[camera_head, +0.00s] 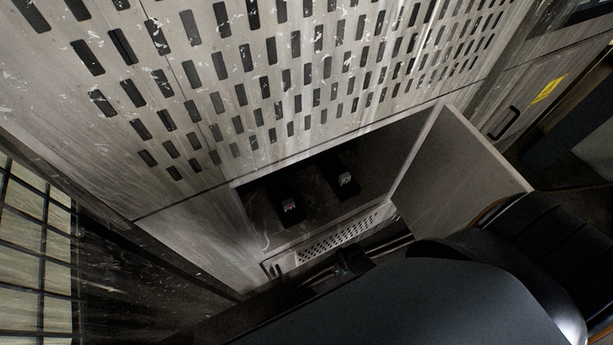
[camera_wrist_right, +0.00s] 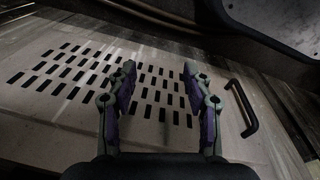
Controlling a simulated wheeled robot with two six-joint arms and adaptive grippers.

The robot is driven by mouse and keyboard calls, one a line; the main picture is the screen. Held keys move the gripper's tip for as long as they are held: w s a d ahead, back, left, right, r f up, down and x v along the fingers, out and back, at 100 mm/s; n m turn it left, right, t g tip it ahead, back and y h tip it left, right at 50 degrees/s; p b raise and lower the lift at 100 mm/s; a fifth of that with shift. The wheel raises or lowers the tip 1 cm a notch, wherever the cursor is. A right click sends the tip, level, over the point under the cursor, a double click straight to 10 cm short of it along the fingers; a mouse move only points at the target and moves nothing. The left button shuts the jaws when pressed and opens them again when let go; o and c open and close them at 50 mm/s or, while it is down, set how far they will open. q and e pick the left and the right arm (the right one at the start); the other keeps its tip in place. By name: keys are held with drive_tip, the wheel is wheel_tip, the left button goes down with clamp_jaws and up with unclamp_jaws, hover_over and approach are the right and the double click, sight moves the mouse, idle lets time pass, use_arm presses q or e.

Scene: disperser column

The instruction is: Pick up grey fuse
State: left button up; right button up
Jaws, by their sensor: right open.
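In the head view, an open compartment in the grey cabinet holds two small block-like things on dark bases. The nearer-left block (camera_head: 289,205) has a greyish top with a faint red mark. The other block (camera_head: 346,179) sits further right and looks pale grey. They are small and in shadow, so I cannot tell which is the grey fuse. My right gripper (camera_wrist_right: 160,78) shows in the wrist view, open and empty between its two fingers, in front of a slotted panel (camera_wrist_right: 60,100). No fuse shows in that view. My left gripper is not in view.
A door (camera_head: 455,165) stands open at the compartment's right side. A slotted panel (camera_head: 340,238) lies along its lower front. A dark handle (camera_wrist_right: 241,108) is right of my fingers in the wrist view. A large perforated wall (camera_head: 270,75) rises above the opening.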

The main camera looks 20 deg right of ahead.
drive_tip(key=w+a+r+n, duration=0.1)
drive_tip(key=w+r, duration=0.2)
drive_tip(key=w, duration=0.1)
drive_tip(key=w+a+r+n, duration=0.1)
drive_tip(key=w+r+n, duration=0.1)
drive_tip(key=w+r, duration=0.2)
drive_tip(key=w+a+r+n, duration=0.1)
drive_tip(key=w+r, duration=0.3)
drive_tip(key=w, duration=0.1)
drive_tip(key=shift+w+a+r+b, duration=0.15)
drive_tip(key=shift+w+b, duration=0.2)
drive_tip(key=shift+w, duration=0.05)
wheel_tip(320, 180, up, 14)
drive_tip(key=f+n+g, duration=0.1)
drive_tip(key=n, duration=1)
hover_over(288, 202)
drive_tip(key=shift+a+r+y, duration=0.1)
drive_tip(key=shift+r+y, duration=0.15)
drive_tip(key=shift+y, duration=0.05)
drive_tip(key=shift+a+r, duration=0.1)
drive_tip(key=shift+r, duration=0.1)
wheel_tip(288, 202, down, 5)
drive_tip(key=shift+f+b, duration=0.2)
drive_tip(key=shift+b, duration=0.5)
drive_tip(key=f, duration=0.1)
drive_tip(key=f+b, duration=0.1)
drive_tip(key=f, duration=0.3)
drive_tip(key=shift+w+d+f, duration=0.1)
drive_tip(key=shift+d, duration=0.15)
drive_tip(key=shift+c, duration=0.3)
